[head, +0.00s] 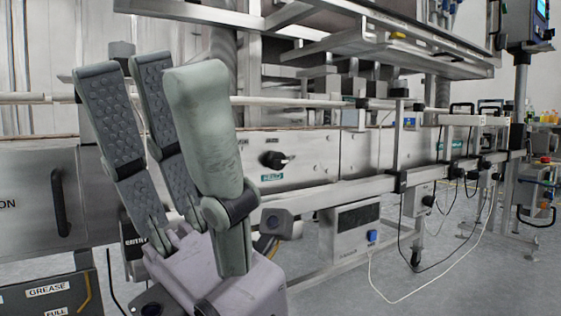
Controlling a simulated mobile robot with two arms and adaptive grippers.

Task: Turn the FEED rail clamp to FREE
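My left gripper (160,72) is large in the foreground, left of centre, with its fingers pointing up. Two fingers with dark textured pads stand apart from a thick grey-green finger, and nothing is between them. A black knob (275,160) is on the steel front panel of the machine, right of the gripper, with a small teal label below it. The label is too small to read, so I cannot tell whether this is the FEED rail clamp or how it is set. The gripper appears apart from the knob and hides part of the panel. My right gripper is out of view.
A long pale rail (300,102) runs along the conveyor above the panel. A grey box with a dark display (356,228) hangs below the frame. Loose cables (420,275) hang at the right. A dark cabinet handle (60,202) is at the left. Open floor lies at lower right.

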